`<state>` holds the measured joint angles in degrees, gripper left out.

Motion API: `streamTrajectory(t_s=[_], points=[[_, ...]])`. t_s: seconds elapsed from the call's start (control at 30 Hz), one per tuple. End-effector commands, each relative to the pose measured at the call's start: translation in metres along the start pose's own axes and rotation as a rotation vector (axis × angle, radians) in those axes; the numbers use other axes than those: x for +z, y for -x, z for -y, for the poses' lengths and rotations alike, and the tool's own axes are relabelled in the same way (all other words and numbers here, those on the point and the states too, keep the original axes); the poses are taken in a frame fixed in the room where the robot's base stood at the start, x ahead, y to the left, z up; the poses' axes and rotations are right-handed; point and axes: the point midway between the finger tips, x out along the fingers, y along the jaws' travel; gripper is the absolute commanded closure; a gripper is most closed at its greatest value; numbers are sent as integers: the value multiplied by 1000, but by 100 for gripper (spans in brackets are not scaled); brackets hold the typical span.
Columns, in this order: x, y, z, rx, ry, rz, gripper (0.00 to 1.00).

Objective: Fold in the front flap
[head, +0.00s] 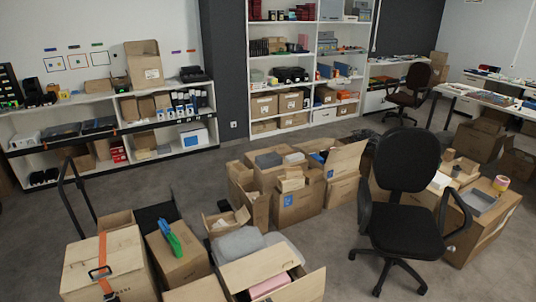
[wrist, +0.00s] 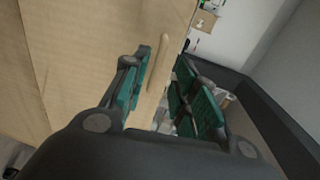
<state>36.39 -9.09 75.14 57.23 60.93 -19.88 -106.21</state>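In the wrist view my gripper (wrist: 165,88) has its two green-padded fingers apart, with a gap between them. A large brown cardboard panel (wrist: 85,45) fills the left and upper middle, close to the fingers. A narrow, round-ended tan strip (wrist: 157,62) shows in the gap; I cannot tell whether it is a flap's edge or whether a finger touches it. In the head view an open carton (head: 258,270) stands at the bottom middle with its flaps spread outward. My gripper is not visible there, and I cannot tell which carton the wrist view shows.
A strapped carton (head: 105,262) and one bearing a green tool (head: 170,237) stand at the lower left. More open cartons (head: 298,205) stand in the middle. A black office chair (head: 405,215) is at the right. Bare floor (head: 150,185) lies before the left shelf.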

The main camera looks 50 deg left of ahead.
Motion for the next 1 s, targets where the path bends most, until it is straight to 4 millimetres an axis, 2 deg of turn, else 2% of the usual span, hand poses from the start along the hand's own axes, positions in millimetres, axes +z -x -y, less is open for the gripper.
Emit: streamTrajectory(t_s=[0.27,0.8,1.0], points=[[0,22,-1,0,-4,0,72],[-1,90,-1,0,-2,-1,72],[-2,110,0,-1,-1,-2,72]])
